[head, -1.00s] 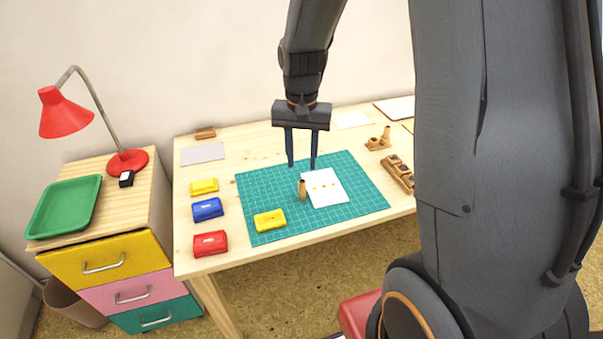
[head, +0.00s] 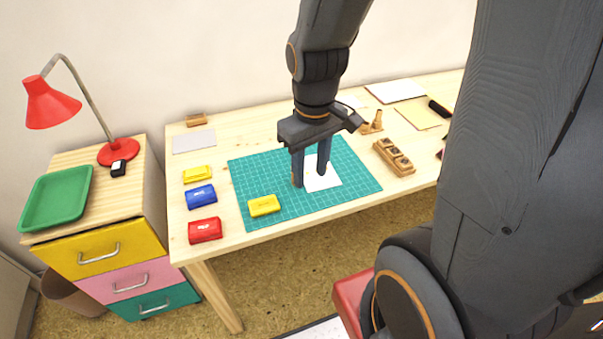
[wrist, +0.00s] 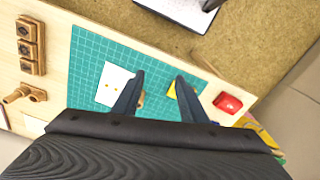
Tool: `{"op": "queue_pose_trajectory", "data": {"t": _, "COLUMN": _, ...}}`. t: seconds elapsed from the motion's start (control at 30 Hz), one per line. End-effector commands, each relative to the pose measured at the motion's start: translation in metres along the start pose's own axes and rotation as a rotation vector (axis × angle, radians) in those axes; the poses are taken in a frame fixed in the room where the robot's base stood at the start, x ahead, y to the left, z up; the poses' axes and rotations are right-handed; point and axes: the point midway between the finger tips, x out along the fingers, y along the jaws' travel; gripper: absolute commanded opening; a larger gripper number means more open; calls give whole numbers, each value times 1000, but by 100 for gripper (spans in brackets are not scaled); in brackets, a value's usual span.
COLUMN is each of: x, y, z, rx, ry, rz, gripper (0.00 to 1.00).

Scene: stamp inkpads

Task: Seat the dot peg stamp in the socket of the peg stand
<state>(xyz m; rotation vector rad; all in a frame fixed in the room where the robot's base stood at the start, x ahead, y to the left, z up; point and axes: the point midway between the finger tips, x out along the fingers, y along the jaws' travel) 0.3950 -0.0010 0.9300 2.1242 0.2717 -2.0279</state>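The dot peg stamp (wrist: 141,98) is a small tan wooden peg on the green cutting mat. In the wrist view a little of it shows beside the left finger. In the head view it is mostly or wholly hidden by my gripper (head: 310,180). My gripper points down low over the mat, its two fingers clearly apart. In the wrist view the open fingers (wrist: 160,76) have the stamp between them, nearer the left one; contact cannot be told. The wooden peg stand (head: 372,123) is at the back right of the mat, and also shows at the left in the wrist view (wrist: 24,94).
A white card (head: 332,181) with yellow dots lies on the cutting mat (head: 255,175). A yellow inkpad (head: 264,205) is on the mat's front left. Yellow, blue (head: 201,197) and red (head: 205,230) inkpads line the table's left. A wooden rack of stamps (head: 394,157) stands right of the mat.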

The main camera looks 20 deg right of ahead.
Motion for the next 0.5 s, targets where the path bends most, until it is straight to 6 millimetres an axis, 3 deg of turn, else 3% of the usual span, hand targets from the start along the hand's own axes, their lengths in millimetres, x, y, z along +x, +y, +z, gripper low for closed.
{"op": "queue_pose_trajectory", "data": {"t": 0.17, "x": 6, "y": 13, "z": -37, "rx": -393, "ry": -16, "rz": -7, "gripper": 39}}
{"op": "queue_pose_trajectory", "data": {"t": 0.5, "x": 39, "y": 36, "z": -98, "rx": -1147, "ry": -29, "rz": -32, "gripper": 39}}
